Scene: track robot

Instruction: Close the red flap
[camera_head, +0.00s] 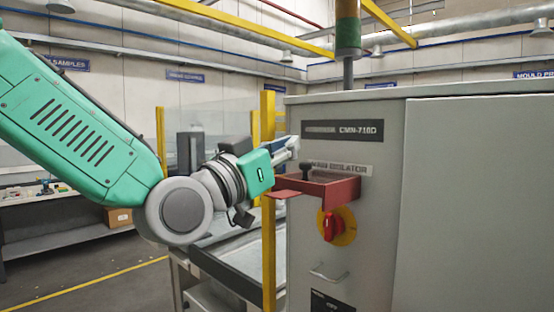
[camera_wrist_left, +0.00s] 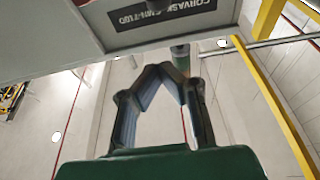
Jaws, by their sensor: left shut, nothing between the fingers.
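The red flap (camera_head: 335,190) sticks out from the front of the grey cabinet (camera_head: 370,135), below the "isolator" label. A small black knob (camera_head: 307,169) stands at its top left. A red rotary switch (camera_head: 331,227) on a yellow disc is below it. My left gripper (camera_head: 295,142) is shut and empty, a little above the flap near the cabinet's nameplate. Its fingertips meet in the left wrist view (camera_wrist_left: 164,68), with the cabinet face (camera_wrist_left: 150,22) upside down beyond them. The flap does not show in that view. My right gripper is not in view.
A yellow post (camera_head: 268,240) stands left of the cabinet front. A metal handle (camera_head: 329,273) is below the switch. A metal worktable (camera_head: 240,255) lies behind, under my left arm. Open floor is at the lower left.

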